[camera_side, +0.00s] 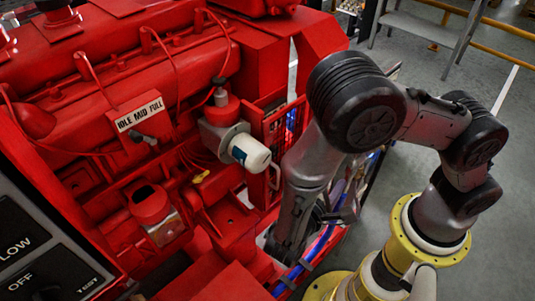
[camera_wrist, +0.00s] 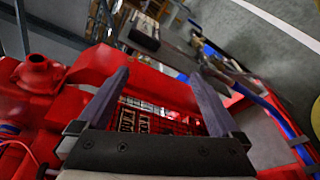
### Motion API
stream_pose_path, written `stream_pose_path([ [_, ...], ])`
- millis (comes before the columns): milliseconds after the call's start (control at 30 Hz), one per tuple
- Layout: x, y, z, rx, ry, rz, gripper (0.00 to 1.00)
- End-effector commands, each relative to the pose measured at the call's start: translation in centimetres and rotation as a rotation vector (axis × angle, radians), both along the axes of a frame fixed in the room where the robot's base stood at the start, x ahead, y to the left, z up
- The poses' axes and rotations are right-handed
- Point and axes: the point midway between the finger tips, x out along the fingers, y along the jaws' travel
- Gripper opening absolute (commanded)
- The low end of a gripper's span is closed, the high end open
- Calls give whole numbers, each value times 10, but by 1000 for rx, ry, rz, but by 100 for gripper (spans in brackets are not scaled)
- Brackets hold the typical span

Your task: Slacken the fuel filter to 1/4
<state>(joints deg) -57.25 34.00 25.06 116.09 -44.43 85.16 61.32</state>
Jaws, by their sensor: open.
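The fuel filter (camera_side: 248,153) appears to be the white canister with a dark label, sticking out sideways from its mount on the red engine in the side view. I cannot make it out in the wrist view. My gripper (camera_wrist: 159,76) is open in the wrist view, its two grey fingers wide apart with nothing between them. Beyond the fingers are a red grille and dark framework. In the side view my forearm hangs to the right of the filter, clear of it, and the fingers are hard to make out there.
A throttle plate marked IDLE MID FULL (camera_side: 140,111) with a lever is left of the filter. A red cup-shaped fitting (camera_side: 150,204) is below left. A control panel (camera_side: 40,250) fills the lower left corner. Blue and red hoses (camera_side: 296,270) run low beside the engine.

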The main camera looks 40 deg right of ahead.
Motion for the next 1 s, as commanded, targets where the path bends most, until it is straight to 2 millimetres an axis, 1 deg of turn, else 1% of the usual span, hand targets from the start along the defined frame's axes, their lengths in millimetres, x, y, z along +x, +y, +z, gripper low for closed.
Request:
stream_pose_path([
  [33, -5, 2, -13, 131, 45, -60, 100],
  [67, -8, 4, -22, 215, 74, -92, 100],
  [133, -11, 17, -38, 424, 117, -156, 100],
  [167, -10, 25, -43, 519, 127, -178, 100],
  [200, -6, 37, -47, 647, 130, -203, 100],
  [267, 4, 57, -48, 847, 109, -226, 100],
  [300, 16, 71, -43, 980, 80, -233, 100],
  [333, 26, 80, -37, 1073, 48, -234, 100],
  [367, 36, 88, -29, 1159, 12, -234, 100],
  [400, 52, 96, -16, 1264, -45, -231, 100],
  [467, 74, 102, 7, 1396, -139, -221, 100],
  [500, 86, 102, 22, 1464, -204, -219, 100],
  [567, 101, 96, 45, 1535, -294, -225, 100],
  [600, 107, 90, 57, 1565, -344, -235, 100],
  [700, 117, 73, 79, 1594, -430, -249, 100],
  [733, 119, 69, 83, 1598, -448, -251, 100],
  [833, 122, 61, 87, 1599, -476, -262, 100],
  [1000, 128, 61, 72, 1595, -475, -268, 100],
])
